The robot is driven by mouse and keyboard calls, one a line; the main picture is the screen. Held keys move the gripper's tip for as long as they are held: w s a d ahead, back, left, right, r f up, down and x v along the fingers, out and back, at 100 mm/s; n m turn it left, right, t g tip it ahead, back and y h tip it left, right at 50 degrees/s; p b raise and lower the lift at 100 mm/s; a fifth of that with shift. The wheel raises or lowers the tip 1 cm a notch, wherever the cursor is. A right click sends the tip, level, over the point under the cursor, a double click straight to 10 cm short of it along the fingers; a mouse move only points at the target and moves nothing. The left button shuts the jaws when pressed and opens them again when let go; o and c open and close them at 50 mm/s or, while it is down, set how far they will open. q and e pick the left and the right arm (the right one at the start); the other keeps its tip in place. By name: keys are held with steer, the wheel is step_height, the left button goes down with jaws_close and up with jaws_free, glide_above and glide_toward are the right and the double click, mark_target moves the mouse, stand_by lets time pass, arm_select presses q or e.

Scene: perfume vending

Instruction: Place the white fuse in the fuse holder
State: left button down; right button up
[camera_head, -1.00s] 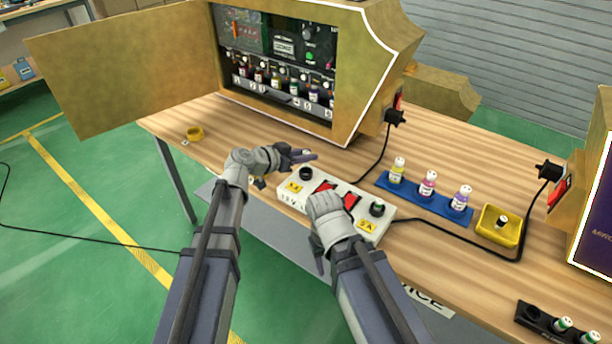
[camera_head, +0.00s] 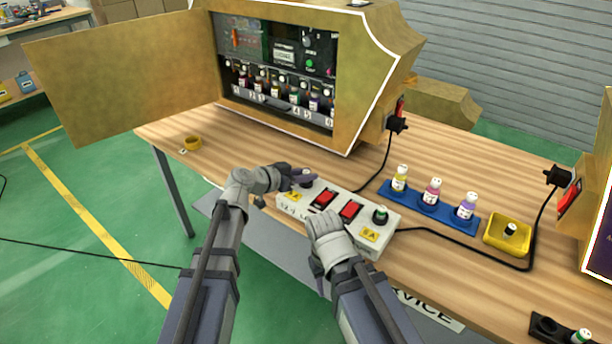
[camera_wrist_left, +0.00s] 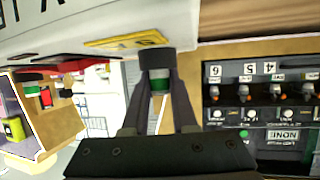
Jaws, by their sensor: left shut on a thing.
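The white fuse (camera_wrist_left: 158,77), with a green band, is between the fingers of my left gripper (camera_wrist_left: 158,100). The black fuse holder (camera_wrist_left: 157,60) at the left end of the white switch box (camera_head: 336,213) is right at the fuse's end in the left wrist view. I cannot tell how deep the fuse sits in it. In the head view my left gripper (camera_head: 303,181) is at that holder and partly hides it. My right gripper (camera_head: 319,266) is in front of the box, seen from behind, with its fingertips mostly hidden.
The box has two red switches and a green-topped fuse (camera_head: 380,215) at its right end. A blue rack (camera_head: 429,209) with three bottles and a yellow tray (camera_head: 493,241) stand to the right. The open-doored vending machine (camera_head: 380,60) is behind. A cable crosses the table.

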arm_select(q)
steer(key=c, duration=0.7)
jaws_free()
steer(key=shift+f, duration=0.1)
steer(key=shift+s+a+r+p, duration=0.1)
steer(key=shift+a+r+p, duration=0.05)
steer(key=shift+r+p, duration=0.2)
steer(key=p+v, duration=0.4)
steer(key=v, duration=0.7)
steer(key=shift+s+a, duration=0.15)
steer(key=shift+s, duration=0.05)
